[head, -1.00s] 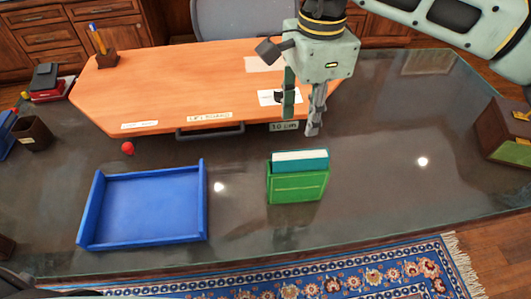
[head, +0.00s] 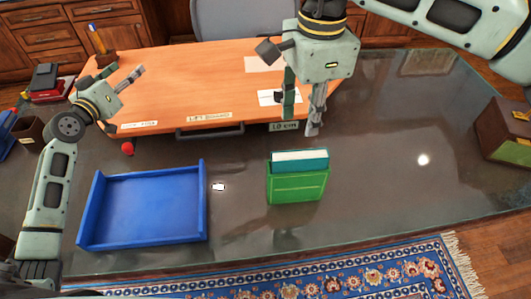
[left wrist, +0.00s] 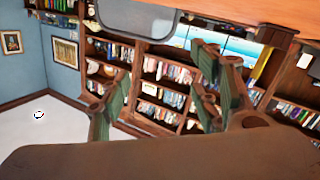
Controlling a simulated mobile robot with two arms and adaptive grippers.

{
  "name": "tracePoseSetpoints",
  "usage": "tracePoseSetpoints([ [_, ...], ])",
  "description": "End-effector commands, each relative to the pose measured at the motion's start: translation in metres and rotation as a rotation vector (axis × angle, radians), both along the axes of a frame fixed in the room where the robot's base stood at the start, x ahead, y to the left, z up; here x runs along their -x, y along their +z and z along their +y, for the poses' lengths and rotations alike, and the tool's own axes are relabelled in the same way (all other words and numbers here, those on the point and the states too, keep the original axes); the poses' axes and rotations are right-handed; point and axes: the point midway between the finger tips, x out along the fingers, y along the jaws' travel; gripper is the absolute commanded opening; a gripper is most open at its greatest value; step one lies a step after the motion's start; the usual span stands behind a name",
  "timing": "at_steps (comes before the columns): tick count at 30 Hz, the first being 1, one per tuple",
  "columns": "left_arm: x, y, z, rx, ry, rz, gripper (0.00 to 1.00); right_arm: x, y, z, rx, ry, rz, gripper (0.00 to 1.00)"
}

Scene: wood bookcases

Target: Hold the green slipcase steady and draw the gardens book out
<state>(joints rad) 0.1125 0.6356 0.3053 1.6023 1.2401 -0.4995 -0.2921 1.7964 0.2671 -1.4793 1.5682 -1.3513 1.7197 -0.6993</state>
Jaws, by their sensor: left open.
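The green slipcase (head: 297,188) stands upright on the dark glossy table, right of centre. The gardens book, with a teal cover (head: 300,167) and white page edges, is inside it, its top showing above the slipcase. My right gripper (head: 301,120) points down, open and empty, above and behind the slipcase, apart from it. My left gripper (head: 125,73) is open and empty at the left of the orange board, far from the slipcase. In the left wrist view its fingers (left wrist: 157,95) are spread with nothing between them.
A blue tray (head: 150,205) lies left of the slipcase, empty. An orange board (head: 200,85) with a dark handle and labels is behind. A red ball (head: 127,149) is near the tray. A brown box (head: 505,130) stands far right. The tabletop right of the slipcase is clear.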

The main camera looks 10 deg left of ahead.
Motion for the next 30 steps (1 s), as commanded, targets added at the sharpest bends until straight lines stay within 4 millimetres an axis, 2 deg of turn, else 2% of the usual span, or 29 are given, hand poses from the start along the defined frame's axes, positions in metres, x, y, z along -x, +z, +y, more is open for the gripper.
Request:
tracePoseSetpoints([
  [1, -0.005, 0.010, -0.029, 0.004, -0.069, -0.018, 0.57, 0.000, 0.000, 0.000, 0.000, 0.000, 0.000, 0.31],
  [5, -0.010, 0.033, -0.103, 0.004, -0.254, -0.068, 0.57, 0.000, 0.000, 0.000, 0.000, 0.000, 0.000, 0.31],
  [6, -0.009, 0.040, -0.126, 0.003, -0.314, -0.084, 0.57, 0.000, 0.000, 0.000, 0.000, 0.000, 0.000, 0.31],
  [8, -0.005, 0.052, -0.160, -0.003, -0.402, -0.114, 0.57, 0.000, 0.000, 0.000, 0.000, 0.000, 0.000, 0.31],
  [13, 0.022, 0.080, -0.254, -0.029, -0.661, -0.212, 0.57, 0.000, 0.000, 0.000, 0.000, 0.000, 0.000, 0.31],
  [17, 0.060, 0.088, -0.321, -0.062, -0.865, -0.294, 0.57, 0.000, 0.000, 0.000, 0.000, 0.000, 0.000, 0.31],
  [18, 0.074, 0.085, -0.340, -0.074, -0.928, -0.313, 0.57, 0.000, 0.000, 0.000, 0.000, 0.000, 0.000, 0.31],
  [20, 0.096, 0.073, -0.365, -0.097, -1.012, -0.333, 0.57, 0.000, 0.000, 0.000, 0.000, 0.000, 0.000, 0.31],
  [22, 0.120, 0.052, -0.386, -0.123, -1.089, -0.340, 0.57, 0.000, 0.000, 0.000, 0.000, 0.000, 0.000, 0.31],
  [27, 0.161, 0.000, -0.411, -0.176, -1.193, -0.315, 0.57, 0.000, 0.000, 0.000, 0.000, 0.000, 0.000, 0.31],
  [30, 0.175, -0.019, -0.417, -0.196, -1.223, -0.302, 0.57, 0.000, 0.000, 0.000, 0.000, 0.000, 0.000, 0.31],
])
